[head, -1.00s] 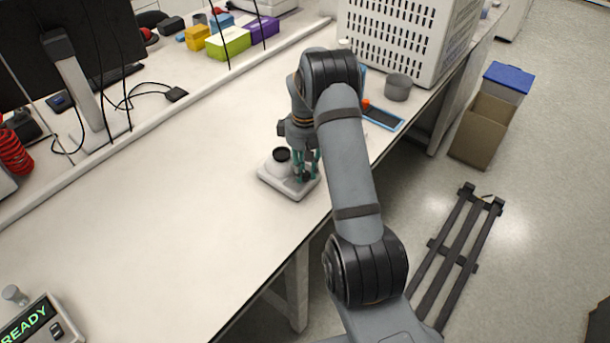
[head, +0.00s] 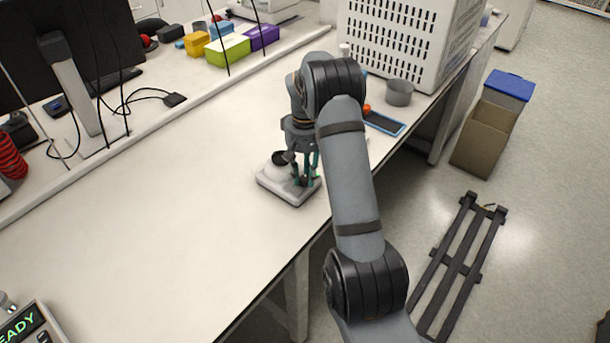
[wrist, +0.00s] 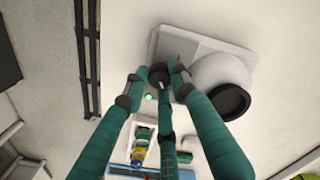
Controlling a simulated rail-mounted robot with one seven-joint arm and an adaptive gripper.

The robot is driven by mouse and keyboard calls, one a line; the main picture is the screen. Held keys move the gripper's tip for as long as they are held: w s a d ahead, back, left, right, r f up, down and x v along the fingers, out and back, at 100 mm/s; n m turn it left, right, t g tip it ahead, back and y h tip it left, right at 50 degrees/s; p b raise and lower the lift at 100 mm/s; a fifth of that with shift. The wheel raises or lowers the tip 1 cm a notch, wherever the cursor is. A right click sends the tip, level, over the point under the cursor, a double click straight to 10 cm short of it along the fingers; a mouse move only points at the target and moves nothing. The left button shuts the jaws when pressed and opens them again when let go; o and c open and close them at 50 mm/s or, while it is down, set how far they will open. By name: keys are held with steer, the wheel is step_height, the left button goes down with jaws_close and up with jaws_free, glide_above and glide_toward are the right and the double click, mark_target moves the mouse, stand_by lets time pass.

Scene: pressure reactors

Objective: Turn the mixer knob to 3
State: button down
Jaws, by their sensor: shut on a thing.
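The mixer (head: 286,189) is a small white device with a dark round top, standing near the front edge of the bench. My gripper (head: 305,178) reaches down onto its right part in the head view. In the wrist view the mixer (wrist: 216,62) is at the upper right, and its dark knob (wrist: 159,74) sits between the teal fingers of my gripper (wrist: 160,80). The fingers are shut on the knob. A small green light (wrist: 148,97) glows beside it. The knob's marks and setting cannot be read.
A white perforated box (head: 405,45) and a grey cup (head: 399,92) stand farther back, with a blue-edged tray (head: 384,123) nearer the mixer. A monitor (head: 70,70) stands on the left. The bench (head: 150,210) left of the mixer is clear.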

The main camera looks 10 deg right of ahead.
mark_target(305, 177)
steer(key=shift+w, duration=0.1)
steer(key=c, duration=1.7)
jaws_free()
step_height(305, 177, up, 12)
steer(key=shift+r, duration=0.1)
step_height(305, 177, down, 12)
steer(key=shift+f, duration=0.15)
